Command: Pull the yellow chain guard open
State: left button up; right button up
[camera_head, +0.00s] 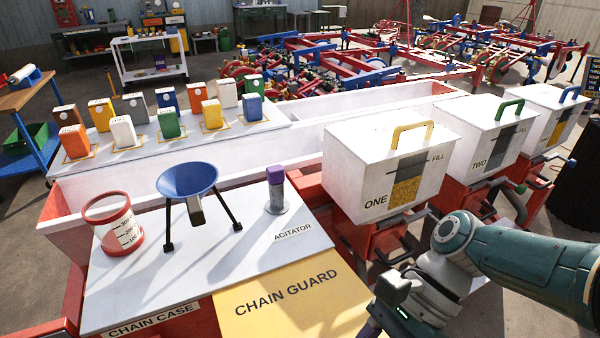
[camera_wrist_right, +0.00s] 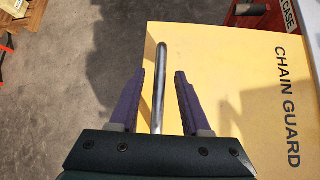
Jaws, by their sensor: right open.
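The yellow chain guard (camera_head: 285,300) is a flat panel labelled CHAIN GUARD at the bottom of the head view, beside the white chain case top. It also fills the right of the right wrist view (camera_wrist_right: 225,70). A slim metal bar handle (camera_wrist_right: 160,85) runs along the guard's edge in the wrist view. My right gripper (camera_wrist_right: 160,75) is open, with its purple fingers on either side of the bar and a gap on both sides. In the head view the fingers are mostly cut off at the bottom edge. The handle is not visible there. My left gripper is not in view.
On the chain case top (camera_head: 130,285) stand a red-rimmed measuring cup (camera_head: 115,230), a blue funnel (camera_head: 187,180) on legs and a purple-capped agitator (camera_head: 276,190). White hopper box ONE (camera_head: 350,165) stands close to my right arm. Bare floor (camera_wrist_right: 60,90) lies left of the guard.

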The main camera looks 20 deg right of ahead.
jog(key=p+v, duration=0.2)
jog(key=v, duration=0.8)
dwell(0.3)
